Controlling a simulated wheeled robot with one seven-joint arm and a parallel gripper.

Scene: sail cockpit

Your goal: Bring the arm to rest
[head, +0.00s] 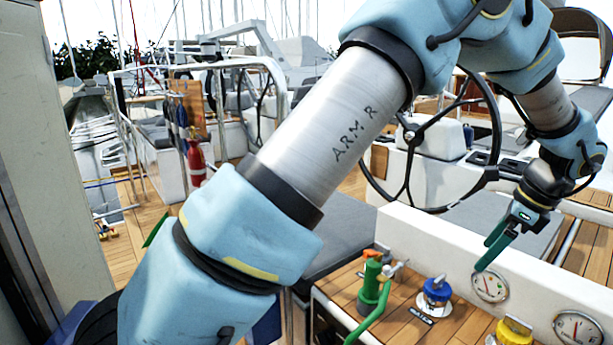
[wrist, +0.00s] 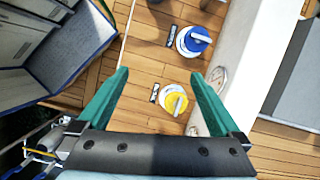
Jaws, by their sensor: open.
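My arm crosses the head view from the lower left, over the top, and down to the right. My gripper (head: 495,244) hangs at the right, in front of the white panel with gauges, its green fingers pointing down and left. In the wrist view my gripper (wrist: 165,82) shows two green fingers spread wide with nothing between them. Beyond the fingers lie a yellow valve (wrist: 175,100) and a blue valve (wrist: 194,40) on the wooden deck. The fingers appear apart from both valves.
A green valve with a long handle (head: 372,290), the blue valve (head: 435,292) and the yellow valve (head: 513,331) stand on the wooden top. Round gauges (head: 491,286) sit on the white wall. A black steering wheel (head: 408,150) stands behind my arm. A red extinguisher (head: 196,163) is farther left.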

